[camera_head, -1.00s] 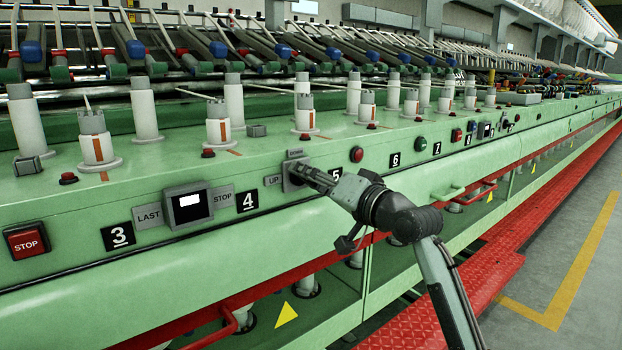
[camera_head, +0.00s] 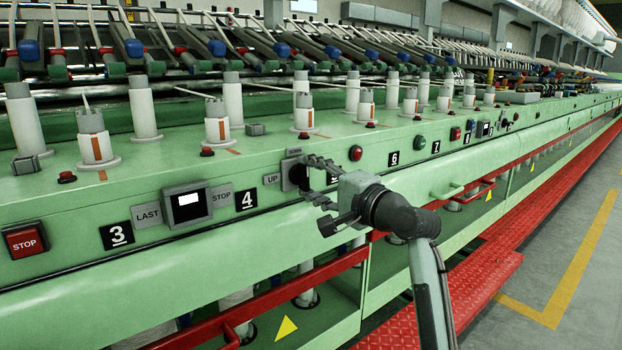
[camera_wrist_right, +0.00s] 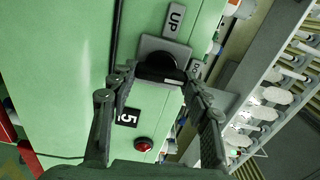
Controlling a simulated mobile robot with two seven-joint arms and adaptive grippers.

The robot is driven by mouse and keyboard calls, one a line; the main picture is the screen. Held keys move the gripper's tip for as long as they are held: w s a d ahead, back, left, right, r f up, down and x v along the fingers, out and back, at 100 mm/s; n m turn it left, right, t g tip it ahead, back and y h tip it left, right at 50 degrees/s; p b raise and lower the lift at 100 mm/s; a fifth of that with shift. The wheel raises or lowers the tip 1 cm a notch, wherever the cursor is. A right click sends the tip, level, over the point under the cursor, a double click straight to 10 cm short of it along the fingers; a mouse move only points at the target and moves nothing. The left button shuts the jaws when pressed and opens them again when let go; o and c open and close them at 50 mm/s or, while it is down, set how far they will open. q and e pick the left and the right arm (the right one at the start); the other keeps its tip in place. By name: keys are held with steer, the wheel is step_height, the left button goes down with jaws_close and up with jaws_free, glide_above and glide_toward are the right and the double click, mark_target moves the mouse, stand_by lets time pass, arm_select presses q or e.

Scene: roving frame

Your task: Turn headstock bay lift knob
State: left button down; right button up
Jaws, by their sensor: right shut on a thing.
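The black lift knob (camera_head: 297,176) sits on a grey square plate on the green machine front, between the number 4 and 5 labels. An UP label (camera_head: 272,179) is left of it; it also shows in the right wrist view (camera_wrist_right: 174,20). My right gripper (camera_head: 318,180) comes from the right with one finger above the other. In the right wrist view, its fingertips (camera_wrist_right: 158,76) are on either side of the knob (camera_wrist_right: 160,66), shut on it. A white mark shows on the knob's near edge. My left gripper is not in view.
A small screen (camera_head: 188,205), a red STOP button (camera_head: 25,241) and a red button (camera_head: 355,153) are on the same panel. White spindles stand above it. A red rail (camera_head: 290,290) runs below. Grey floor (camera_head: 590,290) is free at right.

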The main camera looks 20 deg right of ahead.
steer(key=shift+m, duration=0.4)
steer(key=o, duration=1.2)
steer(key=shift+c, duration=0.2)
steer(key=v, duration=1.2)
